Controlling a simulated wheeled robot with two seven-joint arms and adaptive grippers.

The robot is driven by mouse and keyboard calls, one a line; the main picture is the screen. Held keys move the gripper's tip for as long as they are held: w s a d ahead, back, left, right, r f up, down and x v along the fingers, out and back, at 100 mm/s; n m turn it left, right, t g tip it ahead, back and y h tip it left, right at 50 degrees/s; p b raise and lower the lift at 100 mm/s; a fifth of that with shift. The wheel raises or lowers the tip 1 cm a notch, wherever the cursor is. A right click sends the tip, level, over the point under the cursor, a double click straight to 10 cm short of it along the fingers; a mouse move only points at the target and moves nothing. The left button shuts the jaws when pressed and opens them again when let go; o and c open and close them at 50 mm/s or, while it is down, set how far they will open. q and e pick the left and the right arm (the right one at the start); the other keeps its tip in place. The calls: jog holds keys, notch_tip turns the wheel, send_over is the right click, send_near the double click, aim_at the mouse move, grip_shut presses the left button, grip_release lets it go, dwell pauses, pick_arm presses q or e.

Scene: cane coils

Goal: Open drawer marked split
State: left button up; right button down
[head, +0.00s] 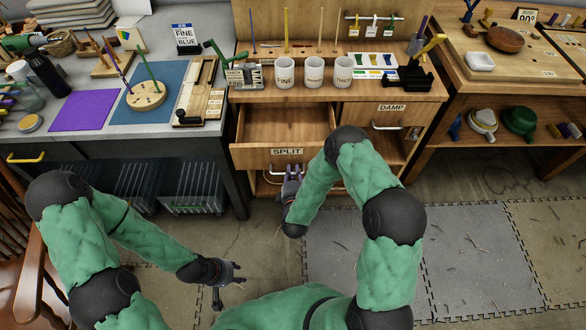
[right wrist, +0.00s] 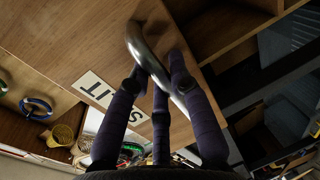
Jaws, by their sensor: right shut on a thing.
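The wooden drawer marked SPLIT (head: 258,157) is pulled out of the bench, and its bare inside (head: 285,126) shows from above. Its label (head: 287,151) also shows in the right wrist view (right wrist: 98,90), partly hidden by a finger. My right gripper (head: 291,172) is at the drawer's front, below the label. In the right wrist view its dark fingers are closed around the curved metal handle (right wrist: 135,42). My left gripper (head: 233,276) is low over the floor, away from the drawer, with its fingers apart and empty.
Several white mugs (head: 314,72) stand on the bench top above the drawer. A door marked DAMP (head: 390,126) is to the right. Wire baskets (head: 192,188) sit under the grey table at left. A wooden chair (head: 18,215) stands at far left. Grey floor mats (head: 470,255) lie at right.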

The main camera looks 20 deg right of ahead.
jog(key=c, duration=1.1)
grip_release()
jog(key=v, duration=1.2)
